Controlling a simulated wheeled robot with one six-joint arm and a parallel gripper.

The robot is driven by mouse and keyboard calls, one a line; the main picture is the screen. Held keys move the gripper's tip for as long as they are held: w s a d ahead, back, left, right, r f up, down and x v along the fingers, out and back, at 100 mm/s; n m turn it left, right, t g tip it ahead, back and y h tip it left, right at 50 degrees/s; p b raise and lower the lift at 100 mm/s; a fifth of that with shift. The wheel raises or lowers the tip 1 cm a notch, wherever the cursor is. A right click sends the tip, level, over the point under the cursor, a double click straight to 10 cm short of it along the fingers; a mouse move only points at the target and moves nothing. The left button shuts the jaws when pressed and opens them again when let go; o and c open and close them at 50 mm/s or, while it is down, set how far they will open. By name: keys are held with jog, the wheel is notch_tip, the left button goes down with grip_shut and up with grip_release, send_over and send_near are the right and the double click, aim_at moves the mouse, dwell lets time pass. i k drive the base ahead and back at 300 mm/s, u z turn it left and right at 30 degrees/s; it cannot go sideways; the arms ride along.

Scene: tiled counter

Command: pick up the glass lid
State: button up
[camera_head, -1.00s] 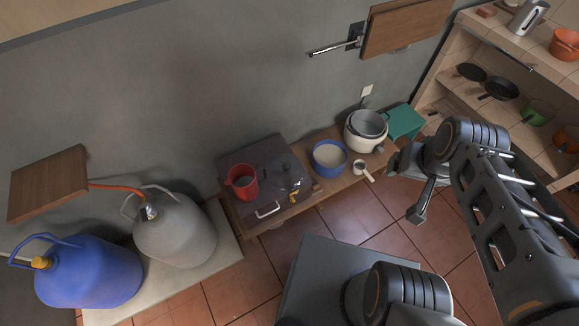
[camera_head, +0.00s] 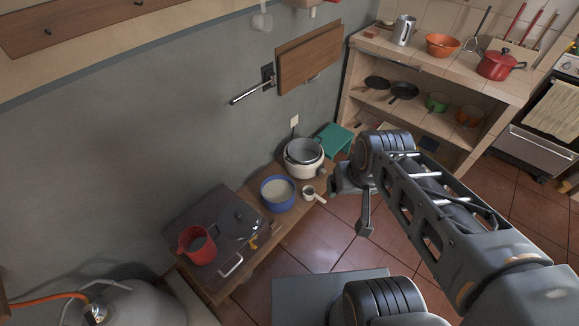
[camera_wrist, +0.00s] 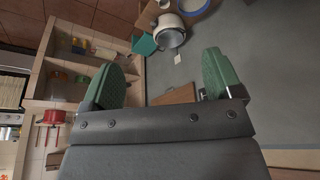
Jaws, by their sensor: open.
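A dark round disc with a knob (camera_head: 238,222), which looks like the glass lid, lies on a dark board on the low wooden bench in the head view, beside a red pot (camera_head: 197,245). Whether it is glass I cannot tell. My gripper (camera_wrist: 164,62) shows in the wrist view with its two green fingers wide apart and nothing between them. It is well away from the bench. No lid is clear in the wrist view.
On the bench stand a blue pot (camera_head: 277,194), a small white pan (camera_head: 309,193) and stacked pots (camera_head: 304,157). A tiled counter (camera_head: 460,60) at the right holds a lidded red pot (camera_head: 501,64) and an orange bowl (camera_head: 442,45). Red floor tiles lie clear in front.

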aim_at(239, 220)
jog(key=k, duration=0.4)
jog(key=u, duration=1)
jog(key=i, duration=0.7)
jog(key=u, duration=0.75)
